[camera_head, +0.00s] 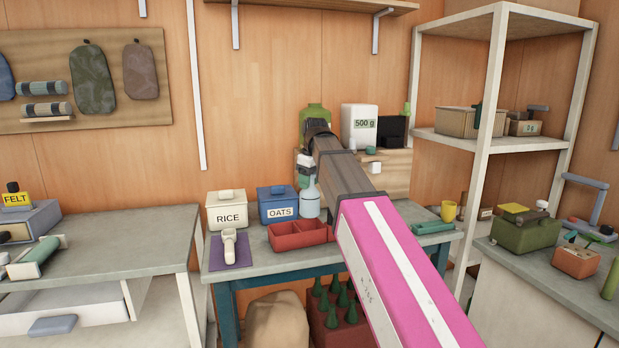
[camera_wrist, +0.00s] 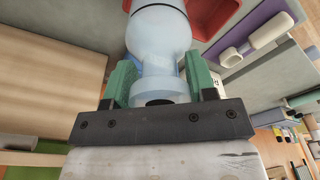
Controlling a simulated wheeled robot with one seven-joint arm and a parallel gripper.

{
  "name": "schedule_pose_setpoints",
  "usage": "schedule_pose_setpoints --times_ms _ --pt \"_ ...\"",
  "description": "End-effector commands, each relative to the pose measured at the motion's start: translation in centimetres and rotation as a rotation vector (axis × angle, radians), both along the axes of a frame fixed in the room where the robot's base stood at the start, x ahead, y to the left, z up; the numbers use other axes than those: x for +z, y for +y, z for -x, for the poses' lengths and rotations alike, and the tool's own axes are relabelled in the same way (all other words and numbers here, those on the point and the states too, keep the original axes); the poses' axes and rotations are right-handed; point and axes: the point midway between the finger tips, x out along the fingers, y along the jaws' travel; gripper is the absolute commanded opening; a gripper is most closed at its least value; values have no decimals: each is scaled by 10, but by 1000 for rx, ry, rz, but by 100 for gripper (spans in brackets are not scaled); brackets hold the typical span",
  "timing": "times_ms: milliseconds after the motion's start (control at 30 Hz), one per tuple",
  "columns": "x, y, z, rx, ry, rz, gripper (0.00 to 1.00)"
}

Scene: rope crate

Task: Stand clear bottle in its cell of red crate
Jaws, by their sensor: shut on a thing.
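The clear bottle (camera_head: 310,203), pale blue and see-through, is upright in the head view, beside the blue OATS box and behind the red tray. My gripper (camera_head: 306,168) is shut on its neck from above. In the wrist view the bottle (camera_wrist: 158,38) sits between my green finger pads (camera_wrist: 160,78). I cannot tell if its base touches the table. A red divided tray (camera_head: 318,234) lies on the table with empty-looking compartments. A dark red crate (camera_head: 318,325) stands below the table's front edge, holding several green bottles; my arm hides its right part.
The OATS box (camera_head: 278,206) and white RICE box (camera_head: 226,212) stand left of the bottle. A white scoop-like item (camera_head: 230,246) lies on a purple mat (camera_head: 216,256). A yellow cup (camera_head: 448,211) stands at right. A brown sack (camera_head: 278,322) is beside the crate.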

Motion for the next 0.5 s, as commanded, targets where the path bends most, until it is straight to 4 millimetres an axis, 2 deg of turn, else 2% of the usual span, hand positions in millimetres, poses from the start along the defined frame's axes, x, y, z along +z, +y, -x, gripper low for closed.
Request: schedule_pose_setpoints --times_ms 500 --pt "-30 0 0 0 0 0 0"
